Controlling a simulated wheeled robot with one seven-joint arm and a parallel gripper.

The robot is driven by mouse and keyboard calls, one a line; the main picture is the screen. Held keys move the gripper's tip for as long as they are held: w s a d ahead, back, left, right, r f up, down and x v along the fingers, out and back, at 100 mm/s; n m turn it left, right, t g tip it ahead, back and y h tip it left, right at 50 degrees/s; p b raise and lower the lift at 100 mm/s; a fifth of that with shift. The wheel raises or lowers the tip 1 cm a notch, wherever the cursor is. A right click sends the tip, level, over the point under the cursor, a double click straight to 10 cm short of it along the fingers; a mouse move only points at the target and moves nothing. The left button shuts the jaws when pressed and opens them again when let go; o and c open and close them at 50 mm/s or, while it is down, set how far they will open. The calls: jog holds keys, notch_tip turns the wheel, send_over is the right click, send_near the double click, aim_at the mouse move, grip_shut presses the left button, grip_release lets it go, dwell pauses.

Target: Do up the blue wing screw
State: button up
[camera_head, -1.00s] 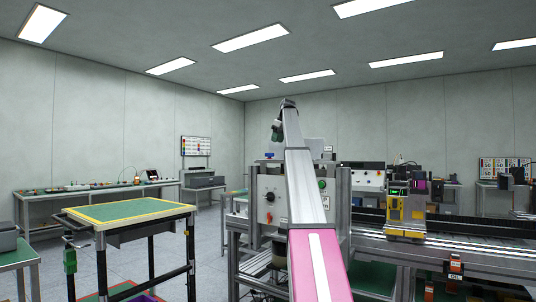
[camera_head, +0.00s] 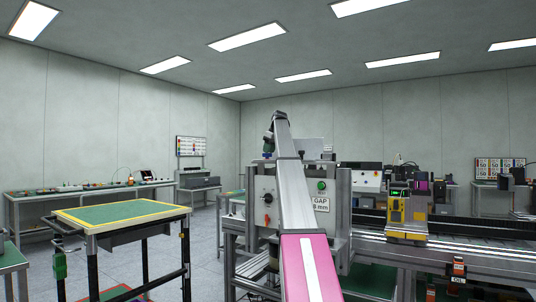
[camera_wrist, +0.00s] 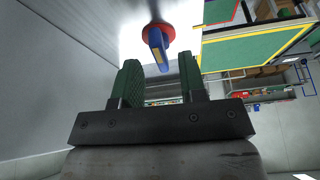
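The blue wing screw (camera_wrist: 157,48) shows in the wrist view, with its wing edge-on and a red round collar (camera_wrist: 160,31) behind it on a pale, bright surface. My gripper (camera_wrist: 160,60) is open, with one green finger on each side of the wing's line. The wing's near end lies about level with the fingertips, with a visible gap to each finger. I cannot tell how deep it sits between them.
The machine front has a green button (camera_head: 321,186), a "GAP" sign (camera_head: 322,204) and a red lever (camera_head: 266,219). A conveyor (camera_head: 480,258) with a yellow unit (camera_head: 407,212) stands right. A green-topped cart (camera_head: 120,213) stands left, with open floor between.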

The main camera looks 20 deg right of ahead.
jog(key=shift+x, duration=1)
grip_shut()
jog(key=shift+m, duration=0.3)
jog(key=m+h, duration=0.1)
jog(key=m, duration=0.1)
jog(key=m+t+h, duration=0.1)
jog(key=m, duration=0.2)
jog(key=shift+a, duration=0.2)
jog(key=m+h, duration=0.1)
jog(key=m, duration=0.2)
jog(key=m+h, duration=0.1)
jog(key=m, duration=0.2)
jog(key=shift+a+g, duration=0.1)
jog(key=shift+g, duration=0.2)
jog(key=shift+m, duration=0.3)
